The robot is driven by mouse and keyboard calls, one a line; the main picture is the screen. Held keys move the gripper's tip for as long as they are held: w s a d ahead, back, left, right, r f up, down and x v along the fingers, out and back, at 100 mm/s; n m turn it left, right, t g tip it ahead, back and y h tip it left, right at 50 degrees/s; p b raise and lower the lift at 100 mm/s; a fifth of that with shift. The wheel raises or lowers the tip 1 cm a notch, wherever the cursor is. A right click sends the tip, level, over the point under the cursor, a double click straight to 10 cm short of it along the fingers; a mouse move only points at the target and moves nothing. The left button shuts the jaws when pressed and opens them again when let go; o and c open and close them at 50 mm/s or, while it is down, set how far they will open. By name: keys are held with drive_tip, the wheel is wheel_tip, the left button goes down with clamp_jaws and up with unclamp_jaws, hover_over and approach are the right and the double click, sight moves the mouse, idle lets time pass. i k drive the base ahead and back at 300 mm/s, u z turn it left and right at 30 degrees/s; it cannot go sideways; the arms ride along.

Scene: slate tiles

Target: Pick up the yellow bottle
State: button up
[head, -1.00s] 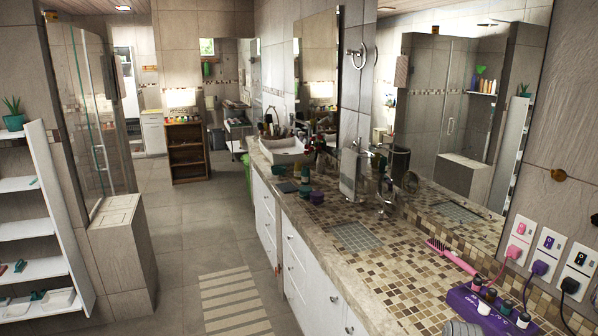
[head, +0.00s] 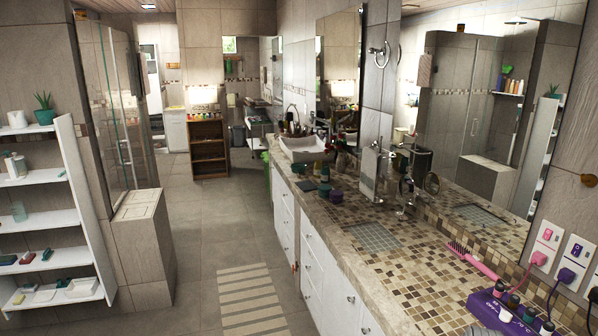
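I cannot make out a yellow bottle standing directly in the room. In the large mirror (head: 478,130), a small group of colored bottles (head: 512,86) is reflected on a shower shelf, and some look yellowish or orange. They are too small to tell apart surely. Small bottles (head: 515,303) stand in a purple holder (head: 490,306) at the near right of the counter, and none is clearly yellow. My gripper is not in view.
A long mosaic counter (head: 420,262) with white drawers runs along the right. A white shelf unit (head: 82,200) stands left, beside a glass shower (head: 112,110) and tiled ledge (head: 140,205). A striped mat (head: 250,300) lies on the open floor. A brown shelf (head: 208,148) stands behind.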

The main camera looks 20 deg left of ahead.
sight(318, 166)
drive_tip(key=k, duration=0.65)
drive_tip(key=u, duration=0.15)
drive_tip(key=i, duration=0.45)
drive_tip(key=u, duration=0.7)
drive_tip(key=i, duration=0.75)
drive_tip(key=u, duration=0.6)
drive_tip(key=i, duration=0.75)
drive_tip(key=u, duration=0.4)
drive_tip(key=i, duration=1.6)
drive_tip(key=z, duration=0.1)
